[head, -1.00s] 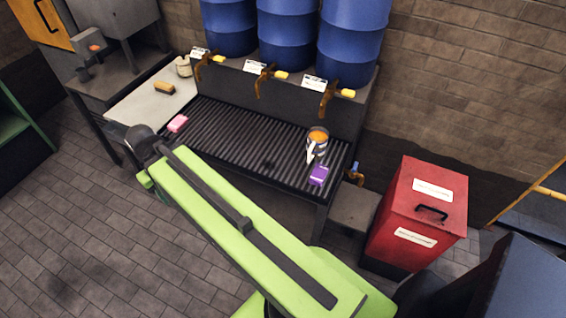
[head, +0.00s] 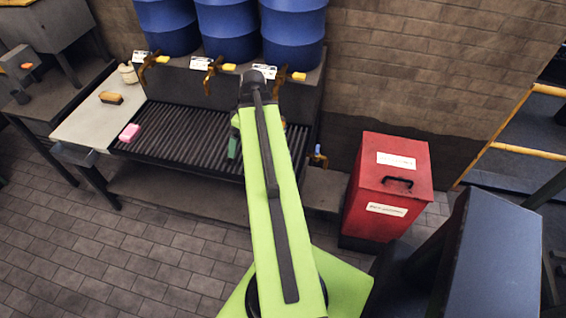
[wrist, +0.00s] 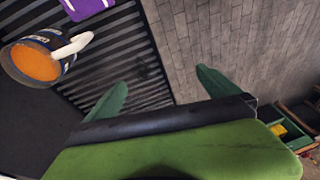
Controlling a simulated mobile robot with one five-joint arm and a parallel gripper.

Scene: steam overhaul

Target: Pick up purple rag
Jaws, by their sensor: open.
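The purple rag (wrist: 85,8) shows at the top edge of the wrist view, partly cut off, lying on the ribbed black grate (wrist: 128,50). In the head view my green arm hides the rag. My gripper (wrist: 160,85) has two green fingers spread apart with nothing between them. It is above the grate's edge, and the rag is up and to the left of the fingers in the wrist view. In the head view one green finger shows at the left of my arm's end, over the right part of the grate.
A pink block (head: 129,132) lies at the grate's left. Blue drums (head: 228,32) with taps stand behind. A red bin (head: 388,190) stands to the right. Open floor (head: 150,245) lies in front.

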